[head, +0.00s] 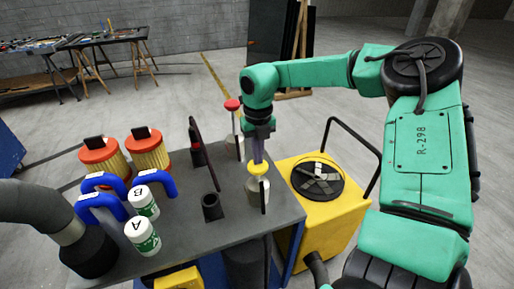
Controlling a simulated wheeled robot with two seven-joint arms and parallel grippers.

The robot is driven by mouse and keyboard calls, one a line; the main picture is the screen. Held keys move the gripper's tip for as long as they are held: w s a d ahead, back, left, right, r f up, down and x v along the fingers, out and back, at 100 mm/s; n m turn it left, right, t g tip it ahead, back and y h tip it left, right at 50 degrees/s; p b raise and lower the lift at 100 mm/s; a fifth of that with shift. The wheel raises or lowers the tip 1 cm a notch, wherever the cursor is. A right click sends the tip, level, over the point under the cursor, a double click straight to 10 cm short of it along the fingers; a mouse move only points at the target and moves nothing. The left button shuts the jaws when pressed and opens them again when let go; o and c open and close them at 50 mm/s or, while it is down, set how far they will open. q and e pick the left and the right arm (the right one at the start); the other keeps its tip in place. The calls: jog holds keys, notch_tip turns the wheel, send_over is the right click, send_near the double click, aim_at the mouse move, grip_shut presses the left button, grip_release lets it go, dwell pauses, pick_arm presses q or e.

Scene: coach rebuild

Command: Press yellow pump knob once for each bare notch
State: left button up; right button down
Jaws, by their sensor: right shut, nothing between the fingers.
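The yellow pump knob (258,168) sits on top of a pale pump body (254,190) near the right edge of the grey bench. My right gripper (258,159) points straight down right over the knob, shut and empty. Its tips are at or just above the knob; I cannot tell whether they touch. Narrow dark upright pieces stand by the pumps, one at the yellow pump (265,197); I cannot make out notches. My left gripper is not in view.
The bench (185,228) also holds two orange-capped filters (98,150), blue curved hoses (103,181), white bottles marked A (142,236) and B (143,203), and a black cup (212,207). A yellow machine (334,213) with a black handle stands right of the bench.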

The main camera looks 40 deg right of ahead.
jog(key=shift+s+f+b, duration=0.1)
jog(key=shift+f+b, duration=0.7)
jog(key=shift+f, duration=0.55)
jog(key=shift+r, duration=0.1)
notch_tip(320, 180, up, 12)
jog(key=p, duration=0.7)
jog(key=shift+f, duration=0.2)
